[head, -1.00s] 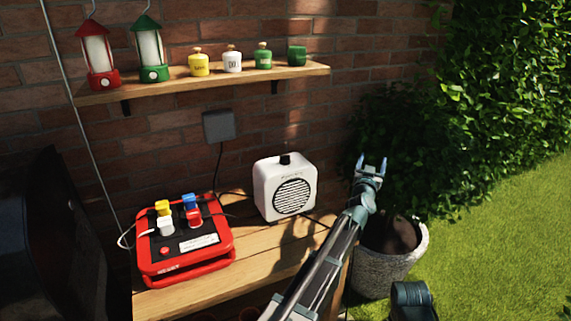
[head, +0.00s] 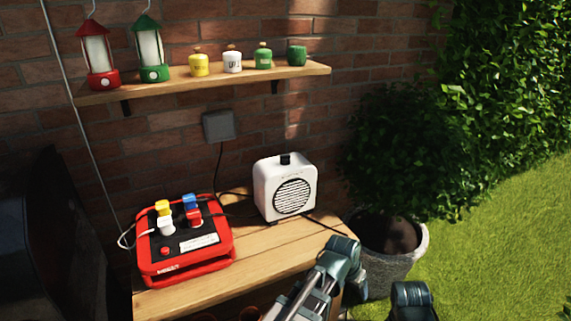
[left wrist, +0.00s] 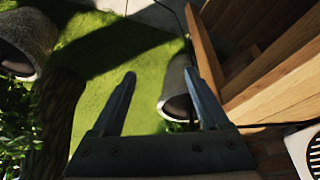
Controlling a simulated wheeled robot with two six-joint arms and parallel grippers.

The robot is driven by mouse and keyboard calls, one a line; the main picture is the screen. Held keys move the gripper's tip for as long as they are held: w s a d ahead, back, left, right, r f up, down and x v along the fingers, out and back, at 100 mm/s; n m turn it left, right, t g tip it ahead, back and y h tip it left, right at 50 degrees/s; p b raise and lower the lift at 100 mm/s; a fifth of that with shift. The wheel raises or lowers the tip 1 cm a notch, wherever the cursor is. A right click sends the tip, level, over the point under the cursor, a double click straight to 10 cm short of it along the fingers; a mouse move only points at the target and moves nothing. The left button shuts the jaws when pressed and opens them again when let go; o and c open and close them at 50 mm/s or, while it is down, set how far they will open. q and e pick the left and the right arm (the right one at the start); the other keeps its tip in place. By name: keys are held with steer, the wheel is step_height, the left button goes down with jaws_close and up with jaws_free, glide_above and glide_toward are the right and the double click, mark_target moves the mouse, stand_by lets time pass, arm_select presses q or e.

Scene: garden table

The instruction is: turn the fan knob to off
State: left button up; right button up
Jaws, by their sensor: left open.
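The white fan (head: 267,187) stands on the wooden table against the brick wall, with a round dark grille (head: 293,197) on its front. Its small black knob (head: 286,159) sits on top; I cannot read its setting. My left arm reaches in from the bottom of the head view, right of and in front of the fan, and its fingers do not show clearly there. In the left wrist view my left gripper (left wrist: 160,88) is open and empty. A corner of the fan (left wrist: 302,150) shows there at the lower right, apart from the fingers. My right gripper is not visible.
A red power box (head: 225,245) with several plugs stands left of the fan on the table (head: 275,262). A shelf (head: 318,70) with lanterns and small canisters hangs above. A potted bush (head: 385,275) stands at the table's right end.

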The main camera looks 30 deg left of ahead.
arm_select(q)
steer(key=s+a+f+g, duration=0.1)
steer(key=s+g, duration=0.1)
steer(key=s, duration=0.5)
steer(key=w+a+r+t+h, duration=0.3)
steer(key=w+r+t, duration=0.9)
steer(key=w, duration=0.5)
steer(key=w+a+r+n+t+y, duration=0.2)
steer(key=w+a+r+t+y, duration=0.2)
steer(key=a+r, duration=0.45)
steer(key=n+g+y, duration=0.2)
steer(key=n+y, duration=0.4)
steer(key=y, duration=0.3)
glide_toward(286, 162)
steer(key=v, duration=0.4)
steer(key=shift+s+f, duration=0.15)
steer(key=x, duration=1.4)
steer(key=shift+s, duration=0.1)
